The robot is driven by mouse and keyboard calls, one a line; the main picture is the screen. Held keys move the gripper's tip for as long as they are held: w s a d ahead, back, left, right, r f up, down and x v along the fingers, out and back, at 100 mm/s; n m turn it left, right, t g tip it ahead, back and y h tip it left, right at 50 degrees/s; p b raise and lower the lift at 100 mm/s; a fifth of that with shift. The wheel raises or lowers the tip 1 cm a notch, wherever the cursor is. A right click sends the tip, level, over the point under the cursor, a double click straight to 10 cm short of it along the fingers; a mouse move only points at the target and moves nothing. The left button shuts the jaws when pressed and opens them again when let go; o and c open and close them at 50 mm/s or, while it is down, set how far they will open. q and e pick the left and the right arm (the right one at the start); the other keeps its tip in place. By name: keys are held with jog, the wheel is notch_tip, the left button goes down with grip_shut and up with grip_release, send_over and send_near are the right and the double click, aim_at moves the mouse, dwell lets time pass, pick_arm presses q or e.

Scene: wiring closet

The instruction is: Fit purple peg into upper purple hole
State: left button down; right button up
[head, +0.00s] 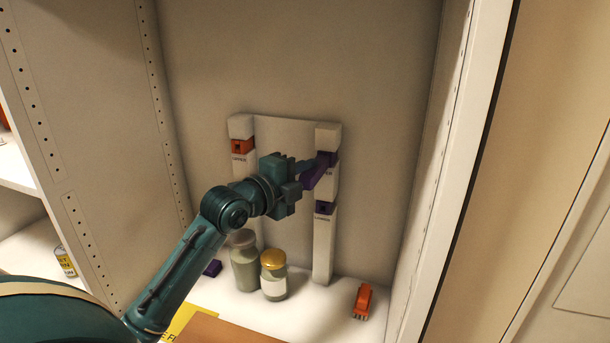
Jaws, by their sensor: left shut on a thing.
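My left gripper (304,168) is shut on the purple peg (317,176) in the head view. It holds the peg tilted against or just in front of the upper part of the right white post (324,250). The peg's upper end overlaps the upper purple hole's place, so I cannot tell whether it is in the hole. The lower purple hole (324,208) shows below it on the same post. My right gripper is not in view.
An orange socket (241,147) is on the left post. A grey-lidded jar (244,262) and a yellow-lidded jar (273,278) stand below my arm. A purple piece (212,268) and an orange piece (362,300) lie on the shelf. Side walls enclose the bay.

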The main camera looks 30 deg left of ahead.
pick_arm(q)
jog(key=shift+w, duration=0.1)
jog(key=c, duration=1.1)
grip_release()
jog(key=shift+c, duration=0.2)
jog(key=s, duration=0.3)
jog(key=s+a, duration=0.1)
jog(key=s, duration=0.1)
jog(key=shift+r, duration=0.15)
